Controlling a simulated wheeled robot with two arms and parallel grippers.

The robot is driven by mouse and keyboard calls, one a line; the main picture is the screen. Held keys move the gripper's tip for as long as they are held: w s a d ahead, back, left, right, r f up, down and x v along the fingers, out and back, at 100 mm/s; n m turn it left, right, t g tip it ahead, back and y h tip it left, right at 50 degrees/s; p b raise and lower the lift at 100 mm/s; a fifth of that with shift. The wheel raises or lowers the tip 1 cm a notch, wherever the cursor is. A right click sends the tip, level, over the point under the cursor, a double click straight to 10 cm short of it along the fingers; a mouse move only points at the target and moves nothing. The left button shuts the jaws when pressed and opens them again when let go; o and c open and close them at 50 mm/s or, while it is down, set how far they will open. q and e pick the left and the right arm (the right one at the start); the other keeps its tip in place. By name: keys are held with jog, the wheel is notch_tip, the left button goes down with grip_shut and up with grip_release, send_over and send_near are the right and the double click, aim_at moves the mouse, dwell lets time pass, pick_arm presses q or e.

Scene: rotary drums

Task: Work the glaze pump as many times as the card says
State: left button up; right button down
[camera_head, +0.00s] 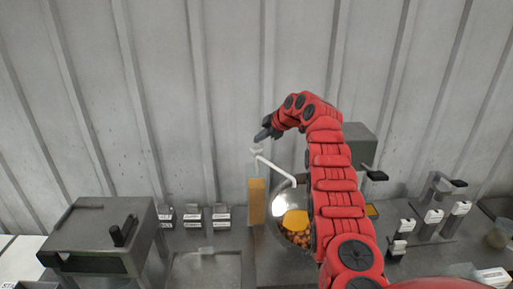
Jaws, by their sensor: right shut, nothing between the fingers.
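The glaze pump is a tan upright container (257,201) with a white pump head (257,152) on top. Its long white spout slopes down to the right, over a round metal drum (285,208). My right gripper (262,137) is shut and empty, with its dark fingers just above the pump head. I cannot tell whether the fingertips touch the head. My red right arm covers the right part of the drum. Several small white labels show, but their print is too small to read, and I cannot tell which is the card. My left gripper is out of view.
Orange glaze and brown lumps lie in the drum. A grey metal box (100,235) with a black knob stands at the left, beside several small labelled bins (193,216). A ribbed grey wall closes the back.

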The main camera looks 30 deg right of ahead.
aim_at(259, 148)
jog(key=shift+r+p, duration=1.55)
jog(key=shift+r, duration=1)
jog(key=shift+f, duration=0.1)
